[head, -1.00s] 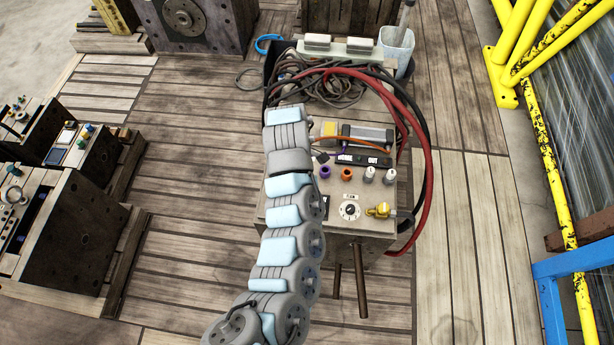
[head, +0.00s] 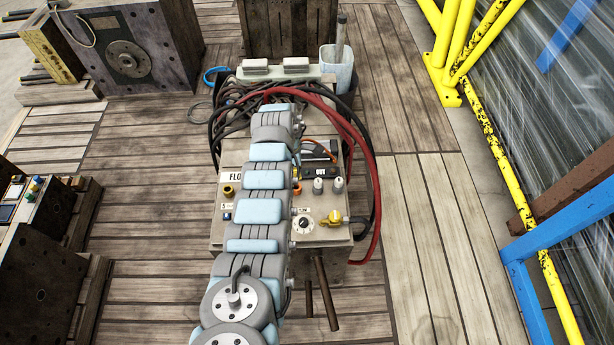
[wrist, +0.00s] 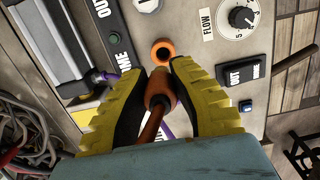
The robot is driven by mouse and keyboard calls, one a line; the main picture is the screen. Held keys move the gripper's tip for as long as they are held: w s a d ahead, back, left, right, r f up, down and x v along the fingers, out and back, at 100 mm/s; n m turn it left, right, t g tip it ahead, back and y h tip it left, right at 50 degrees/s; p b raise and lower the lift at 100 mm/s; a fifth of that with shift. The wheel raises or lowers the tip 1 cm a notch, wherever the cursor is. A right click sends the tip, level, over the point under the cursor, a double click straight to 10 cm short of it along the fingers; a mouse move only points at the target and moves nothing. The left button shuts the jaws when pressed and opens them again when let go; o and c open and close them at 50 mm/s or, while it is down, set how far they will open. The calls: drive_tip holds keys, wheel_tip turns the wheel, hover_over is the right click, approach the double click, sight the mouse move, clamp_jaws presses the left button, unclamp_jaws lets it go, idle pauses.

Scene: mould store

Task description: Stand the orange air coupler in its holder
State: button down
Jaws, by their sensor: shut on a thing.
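The orange air coupler (wrist: 160,88) is between the yellow, black-padded fingers of my gripper (wrist: 161,74), which is shut on it. An orange hose (wrist: 151,129) runs from it toward the bottom of the wrist view. A round orange holder with a dark hole (wrist: 163,51) is on the pale panel (wrist: 198,52), just beyond the fingertips. The coupler appears apart from it; their exact height difference cannot be told. In the head view my arm hides the gripper and coupler, and a bit of orange (head: 297,188) shows beside the arm.
White-grey fittings (head: 318,186) stand right of the arm, with a dial (head: 303,223) and a yellow fitting (head: 335,218) nearer. Red and black hoses (head: 366,165) loop down the panel's right side. A purple fitting (wrist: 104,77) is left of the gripper. Cables (wrist: 25,125) lie lower left.

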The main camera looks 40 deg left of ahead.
drive_tip(key=b, duration=0.4)
hover_over(297, 189)
drive_tip(key=shift+d+f, duration=0.1)
drive_tip(key=shift+f, duration=2.2)
drive_tip(key=shift+f+b, duration=0.35)
drive_tip(key=shift+f, duration=0.25)
drive_tip(key=shift+f+b, duration=0.55)
drive_tip(key=shift+f, duration=0.7)
drive_tip(key=c, duration=0.5)
unclamp_jaws()
drive_tip(key=shift+r, duration=0.15)
drive_tip(key=shift+r+p, duration=3.65)
drive_tip(key=shift+p, duration=0.15)
